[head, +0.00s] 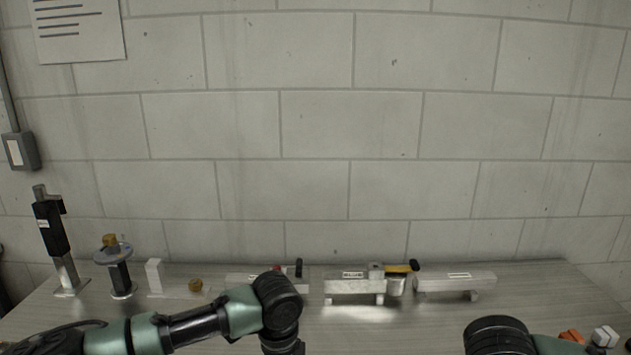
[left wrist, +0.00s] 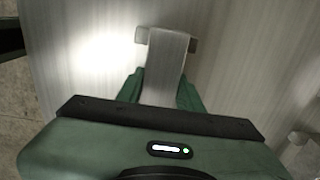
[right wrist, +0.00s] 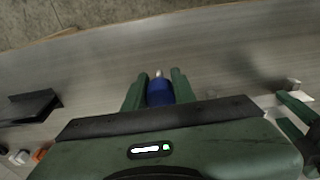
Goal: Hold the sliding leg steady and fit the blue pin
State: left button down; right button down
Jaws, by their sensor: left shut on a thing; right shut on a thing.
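In the left wrist view my left gripper (left wrist: 162,85) is shut on the sliding leg (left wrist: 166,60), a flat brushed-metal bar with a wider crosspiece at its far end. In the right wrist view my right gripper (right wrist: 156,78) is shut on the blue pin (right wrist: 160,93), whose bare metal tip points away from the gripper. The pin is apart from the leg, over the bench. Green fingers of my left gripper (right wrist: 298,108) show at the right edge there, beside pale metal. Both grippers are below the frame in the head view, and the pin's hole is not visible.
Along the back of the bench (head: 330,318) stand a black-sleeved post (head: 50,230), a round-flanged jack (head: 116,265) and several metal rails, including one with a yellow-and-black part (head: 400,268). Orange and white pieces (head: 604,337) lie at the right. A block wall closes the back.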

dwell(0.5)
jog(key=shift+w+a, duration=0.15)
jog(key=shift+w, duration=0.15)
jog(key=w+a+r, duration=0.4)
jog(key=w+a, duration=0.7)
jog(key=w, duration=0.3)
jog(key=shift+w+a+r, duration=0.15)
jog(key=shift+a+r, duration=0.05)
jog(key=shift+a, duration=0.15)
jog(key=shift+f, duration=0.1)
jog(key=shift+f, duration=2.85)
jog(key=shift+f, duration=1.1)
jog(key=c, duration=1.1)
grip_release()
